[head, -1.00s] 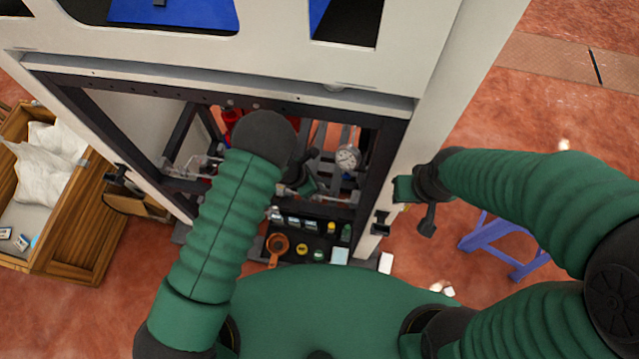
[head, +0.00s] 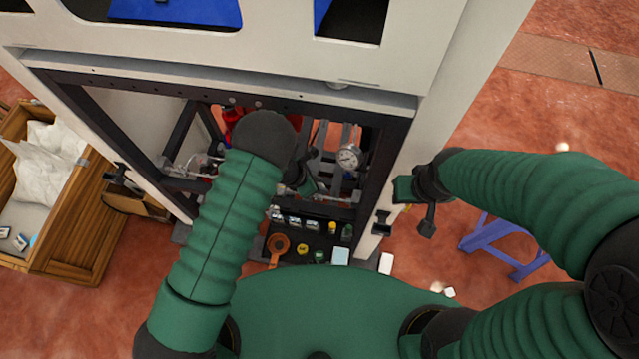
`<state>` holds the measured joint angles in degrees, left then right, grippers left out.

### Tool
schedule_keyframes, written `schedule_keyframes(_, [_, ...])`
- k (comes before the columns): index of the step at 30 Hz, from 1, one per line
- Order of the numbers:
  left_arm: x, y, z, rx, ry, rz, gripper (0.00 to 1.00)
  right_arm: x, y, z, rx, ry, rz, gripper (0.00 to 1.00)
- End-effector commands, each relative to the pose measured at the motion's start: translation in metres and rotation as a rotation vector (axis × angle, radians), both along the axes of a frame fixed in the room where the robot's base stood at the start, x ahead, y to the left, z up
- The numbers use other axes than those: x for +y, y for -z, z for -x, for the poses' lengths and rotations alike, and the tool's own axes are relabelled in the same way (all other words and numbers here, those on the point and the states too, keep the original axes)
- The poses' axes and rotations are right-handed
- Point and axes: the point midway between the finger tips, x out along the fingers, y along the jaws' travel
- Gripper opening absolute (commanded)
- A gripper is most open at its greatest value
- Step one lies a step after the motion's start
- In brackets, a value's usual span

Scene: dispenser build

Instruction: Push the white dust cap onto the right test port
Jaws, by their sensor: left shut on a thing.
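My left gripper (head: 303,180) is inside the open bay of the white cabinet, beside the metal piping and below left of the round gauge (head: 349,158). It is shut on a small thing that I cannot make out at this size. I cannot pick out the white dust cap or the right test port for certain among the fittings near the gripper. My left forearm hides part of the bay. My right gripper (head: 416,205) is outside the bay, by the cabinet's right post, apart from the fittings; I cannot tell its opening.
The bay's dark frame (head: 388,160) closes in on the right. A wooden crate (head: 75,235) stands left; a blue stool (head: 505,245) stands right.

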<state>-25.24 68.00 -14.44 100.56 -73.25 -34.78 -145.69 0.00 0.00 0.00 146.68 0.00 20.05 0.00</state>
Motion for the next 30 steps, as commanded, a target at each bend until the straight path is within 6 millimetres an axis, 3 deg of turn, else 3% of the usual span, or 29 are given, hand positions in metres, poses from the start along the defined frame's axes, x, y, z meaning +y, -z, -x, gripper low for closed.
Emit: schedule_keyframes(30, [-0.001, 0.024, 0.000, 0.000, 0.000, 0.001, 0.00, 0.000, 0.023, 0.000, 0.000, 0.000, 0.000, 0.36])
